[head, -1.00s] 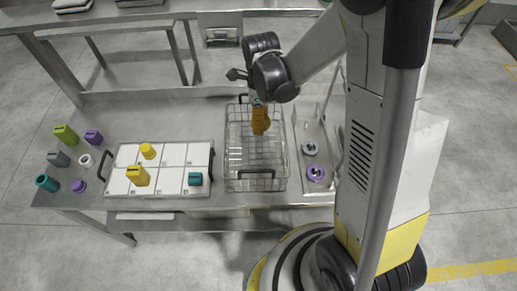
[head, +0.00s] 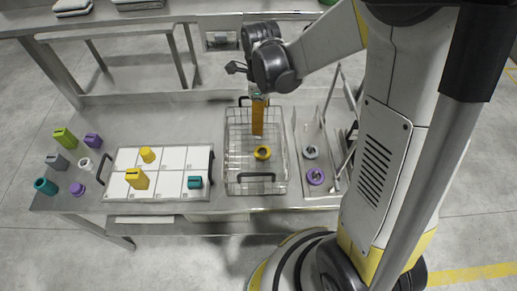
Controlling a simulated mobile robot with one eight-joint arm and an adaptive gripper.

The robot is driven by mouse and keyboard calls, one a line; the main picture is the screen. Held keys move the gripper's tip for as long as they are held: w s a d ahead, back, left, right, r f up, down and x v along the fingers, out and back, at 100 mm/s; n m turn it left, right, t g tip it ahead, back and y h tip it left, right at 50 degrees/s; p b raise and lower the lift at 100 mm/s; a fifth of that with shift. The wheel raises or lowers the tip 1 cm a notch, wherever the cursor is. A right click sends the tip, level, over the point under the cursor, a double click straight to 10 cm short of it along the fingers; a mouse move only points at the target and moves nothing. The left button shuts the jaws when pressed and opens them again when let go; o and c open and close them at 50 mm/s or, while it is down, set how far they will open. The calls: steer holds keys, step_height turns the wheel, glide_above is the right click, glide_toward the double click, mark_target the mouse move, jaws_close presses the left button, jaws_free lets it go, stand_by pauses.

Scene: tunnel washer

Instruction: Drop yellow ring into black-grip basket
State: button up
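The wire basket (head: 229,165) has black grips at its far and near ends and stands in the middle of the steel table. The yellow ring (head: 262,153) lies inside it, in the nearer half, with its dark centre hole showing. My gripper (head: 257,133) hangs over the basket, pointing down, its orange fingers seen nearly edge-on. The ring is apart from the fingers, lying nearer the basket's front. The gripper is empty and has let go of the ring; the gap between its fingers is hard to see from here.
A white tiled tray (head: 158,194) with yellow and teal pieces stands left of the basket. Several green, grey, white, teal and purple pieces stand farther left. On the right, a tray (head: 318,131) holds a grey ring (head: 310,152) and a purple ring (head: 315,177).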

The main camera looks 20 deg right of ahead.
step_height(320, 180, up, 8)
steer(key=shift+s+r, duration=0.1)
stand_by(0.5)
steer(key=s+n+t+b, duration=0.6)
steer(key=s+n, duration=0.6)
steer(key=n, duration=1.1)
steer(key=shift+s+n+t, duration=0.3)
steer(key=shift+t, duration=0.3)
